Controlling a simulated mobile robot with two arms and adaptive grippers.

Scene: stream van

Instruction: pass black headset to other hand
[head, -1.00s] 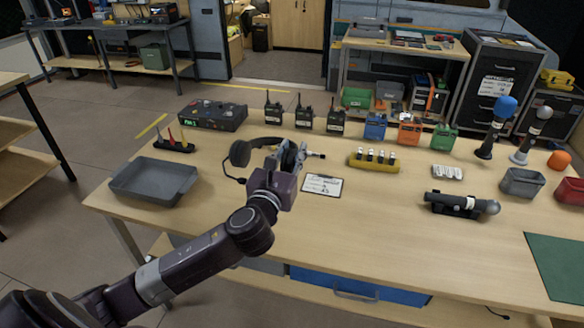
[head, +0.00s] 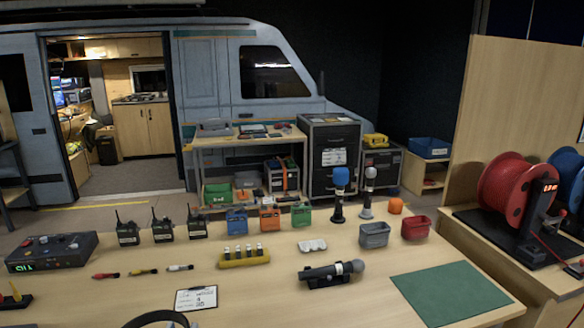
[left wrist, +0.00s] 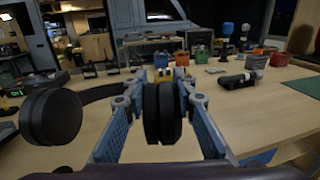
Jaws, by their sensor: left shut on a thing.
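My left gripper (left wrist: 160,100) shows in the left wrist view with its two blue fingers on either side of one ear cup of the black headset (left wrist: 50,118). It is shut on that ear cup. The other ear cup hangs out to the left, joined by the black headband. In the head view only a black curved piece of the headset (head: 157,317) shows at the bottom edge. My left gripper is out of the head view. My right gripper is in neither view.
On the wooden table (head: 250,305) are a clipboard (head: 196,299), a yellow holder (head: 244,258), a dark microphone on a stand (head: 330,273) and a green mat (head: 450,292). Several radios (head: 163,229) stand behind.

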